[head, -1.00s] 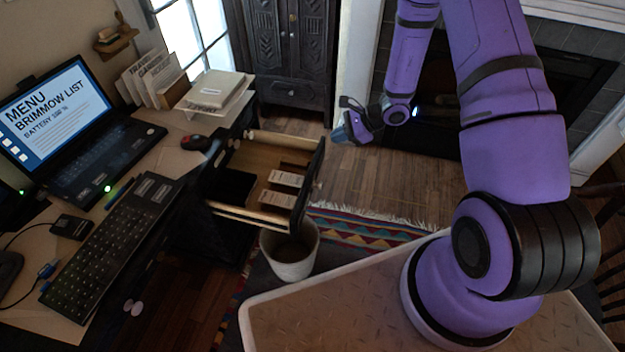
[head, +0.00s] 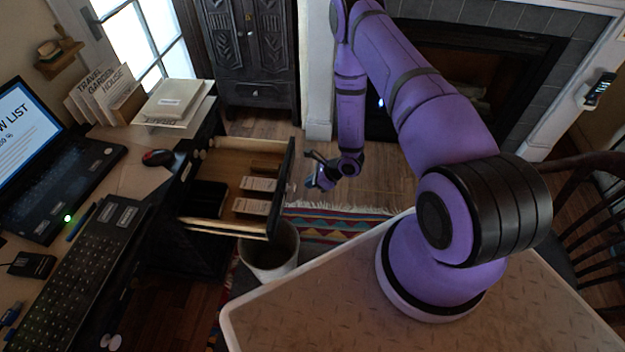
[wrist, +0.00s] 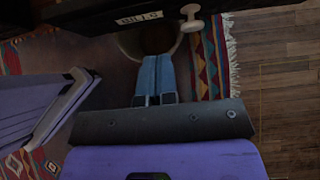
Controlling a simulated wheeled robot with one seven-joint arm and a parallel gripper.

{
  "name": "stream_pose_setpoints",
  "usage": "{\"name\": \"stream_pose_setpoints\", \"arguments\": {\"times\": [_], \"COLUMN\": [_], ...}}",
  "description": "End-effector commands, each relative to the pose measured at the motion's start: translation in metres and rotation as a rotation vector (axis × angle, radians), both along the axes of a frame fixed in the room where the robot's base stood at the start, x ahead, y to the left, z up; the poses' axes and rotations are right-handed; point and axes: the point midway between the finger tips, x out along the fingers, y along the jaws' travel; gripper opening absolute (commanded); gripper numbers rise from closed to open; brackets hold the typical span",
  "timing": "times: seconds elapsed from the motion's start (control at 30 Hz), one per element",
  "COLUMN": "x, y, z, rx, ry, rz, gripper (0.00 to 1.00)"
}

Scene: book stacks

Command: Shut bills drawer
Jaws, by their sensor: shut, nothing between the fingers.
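The bills drawer (head: 284,180) stands pulled out of the dark desk in the head view, with a wooden inside holding white labelled packets (head: 256,194). In the wrist view its dark front (wrist: 90,14) runs along the top edge, with a label that seems to read BILLS (wrist: 139,18) and a pale round knob (wrist: 191,18). My gripper (head: 318,184) is just outside the drawer front, to its right in the head view. Its blue fingers (wrist: 155,66) are together and empty in the wrist view, pointing towards the drawer front, with a gap between.
A pale waste bin (head: 270,258) stands under the drawer's near end, over a patterned rug (head: 335,228). The desk (head: 125,178) carries a laptop (head: 50,160), keyboard (head: 75,265) and mouse (head: 158,158). A dark chair (head: 590,185) is at the right. Wooden floor (head: 385,190) lies clear beyond the rug.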

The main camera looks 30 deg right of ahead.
Motion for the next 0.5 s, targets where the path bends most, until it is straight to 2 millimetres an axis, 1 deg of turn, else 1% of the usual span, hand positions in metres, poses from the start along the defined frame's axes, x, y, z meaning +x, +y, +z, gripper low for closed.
{"name": "stream_pose_setpoints", "arguments": {"times": [0.03, 0.3, 0.5], "x": [0.003, 0.024, 0.041], "y": [0.007, 0.035, 0.057], "z": [-0.008, -0.043, -0.042], "rx": [0.0, 0.0, 0.0], "ry": [0.001, 0.001, -0.002], "rz": [0.002, 0.002, 0.003], "gripper": [0.0, 0.0, 0.0]}}
